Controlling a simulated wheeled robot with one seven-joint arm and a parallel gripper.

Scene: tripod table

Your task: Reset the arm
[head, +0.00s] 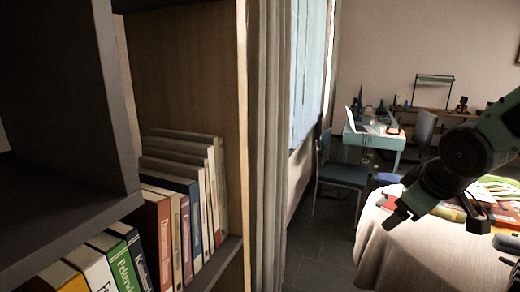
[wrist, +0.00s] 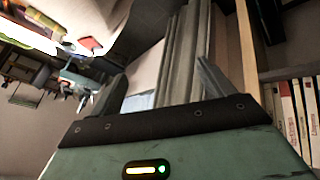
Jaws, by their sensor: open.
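My arm (head: 462,160) reaches in from the right edge of the head view, bent, with its dark and green links in front of the round table. In the wrist view my gripper (wrist: 158,85) is open, with its two dark fingers spread apart and nothing between them. Beyond the fingers are the grey curtain and the pale window area, at a distance.
A bookshelf (head: 245,130) with several books (head: 180,215) stands close on the left. A curtain (head: 272,150) hangs beside it. A round table with a pale cloth (head: 425,255) is at the right, under my arm. A chair (head: 342,175) and desk (head: 375,140) stand behind. Floor between shelf and table is clear.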

